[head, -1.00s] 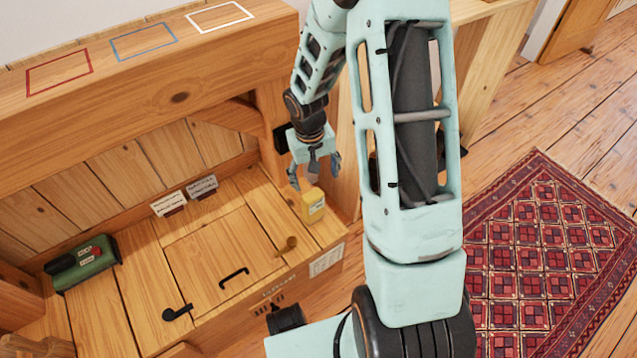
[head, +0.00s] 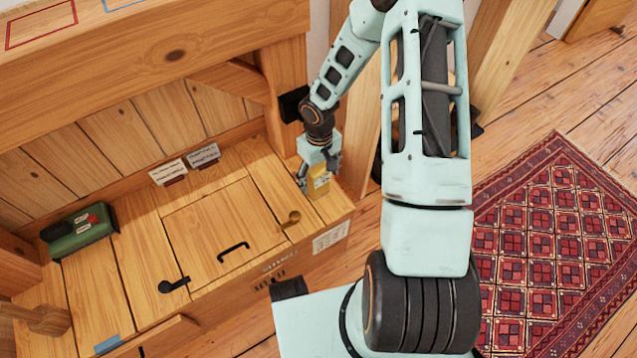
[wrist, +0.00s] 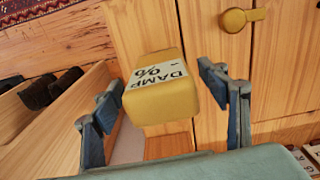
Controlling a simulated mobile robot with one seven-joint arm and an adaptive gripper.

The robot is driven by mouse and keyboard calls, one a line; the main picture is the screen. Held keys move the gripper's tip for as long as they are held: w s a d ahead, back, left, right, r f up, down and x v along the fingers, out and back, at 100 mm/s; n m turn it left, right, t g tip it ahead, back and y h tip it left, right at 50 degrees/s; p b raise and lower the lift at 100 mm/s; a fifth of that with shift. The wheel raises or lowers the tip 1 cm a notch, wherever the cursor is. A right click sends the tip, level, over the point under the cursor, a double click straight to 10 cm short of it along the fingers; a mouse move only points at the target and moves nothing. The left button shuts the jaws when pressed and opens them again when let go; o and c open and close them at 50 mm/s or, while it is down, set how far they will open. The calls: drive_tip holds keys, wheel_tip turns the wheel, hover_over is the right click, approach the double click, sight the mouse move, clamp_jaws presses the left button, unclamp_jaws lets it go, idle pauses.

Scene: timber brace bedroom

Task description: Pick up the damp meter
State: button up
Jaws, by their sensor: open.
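The damp meter is a small yellow block (wrist: 158,112) with a white label reading "DAMP" and a percent sign. In the head view the yellow meter (head: 318,182) stands on the right end of the wooden bench top. My gripper (head: 318,173) is right above and around it. In the wrist view my gripper (wrist: 168,105) is open, with one finger on each side of the meter and visible gaps between. The fingers do not appear to touch it. Part of the meter is hidden behind the gripper in the head view.
A brass latch (head: 291,219) and a black handle (head: 233,251) sit on the bench top. A green case (head: 78,233) is at the far left. Two small cards (head: 167,172) stand at the back. A wooden post rises close behind my gripper. An open drawer (wrist: 75,130) shows in the wrist view.

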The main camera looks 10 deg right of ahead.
wheel_tip(320, 180, down, 3)
drive_tip(key=shift+w+a+r+b, duration=0.1)
drive_tip(key=shift+b, duration=0.25)
drive_tip(key=shift+c, duration=0.6)
drive_tip(key=c, duration=1.1)
drive_tip(key=shift+r, duration=0.15)
